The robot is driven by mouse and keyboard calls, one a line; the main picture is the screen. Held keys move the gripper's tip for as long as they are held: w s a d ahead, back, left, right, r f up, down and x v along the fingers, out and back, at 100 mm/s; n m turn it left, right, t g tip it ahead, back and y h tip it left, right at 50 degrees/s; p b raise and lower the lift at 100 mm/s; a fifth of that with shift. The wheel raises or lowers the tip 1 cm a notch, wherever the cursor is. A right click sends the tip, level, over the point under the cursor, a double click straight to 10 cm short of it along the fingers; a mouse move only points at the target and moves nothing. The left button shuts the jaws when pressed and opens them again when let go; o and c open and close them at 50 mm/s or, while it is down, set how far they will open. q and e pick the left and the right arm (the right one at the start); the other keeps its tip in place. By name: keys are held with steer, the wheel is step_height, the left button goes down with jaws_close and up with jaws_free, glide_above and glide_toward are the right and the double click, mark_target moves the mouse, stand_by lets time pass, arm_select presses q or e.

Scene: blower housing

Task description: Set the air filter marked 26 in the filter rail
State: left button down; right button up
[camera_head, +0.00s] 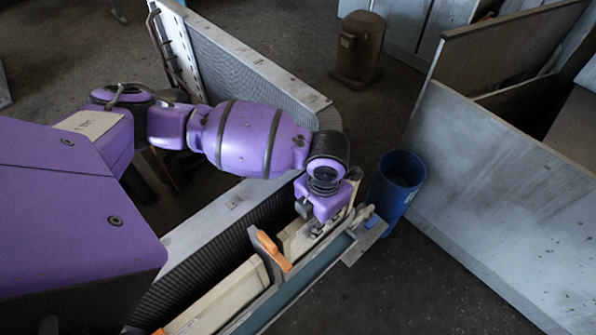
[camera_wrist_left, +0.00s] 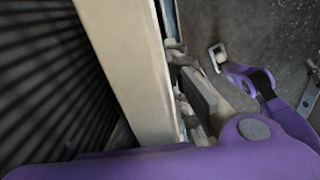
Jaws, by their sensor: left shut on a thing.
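My left gripper (camera_head: 322,228) reaches down from the purple arm at the centre right of the head view. It is shut on a cream-framed air filter (camera_head: 293,238), whose frame edge also shows in the left wrist view (camera_wrist_left: 128,65). A grey finger pad (camera_wrist_left: 198,95) lies along the right side of that edge. The number on the filter is not readable. The filter is upright at the filter rail (camera_head: 300,288), a long channel with a teal inner face. I cannot tell whether it is fully seated. My right gripper is out of view.
Another cream frame (camera_head: 225,300) stands in line to the left, beside an orange-handled divider (camera_head: 270,250). A dark ribbed coil (camera_head: 205,270) lies behind. A blue bin (camera_head: 397,188) stands just right of the gripper. Grey panels (camera_head: 500,200) stand further right.

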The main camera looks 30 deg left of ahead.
arm_select(q)
steer(key=shift+w, duration=0.15)
steer(key=c, duration=1.6)
jaws_free()
steer(key=shift+o, duration=0.2)
step_height(320, 180, up, 12)
steer(key=shift+r, duration=0.1)
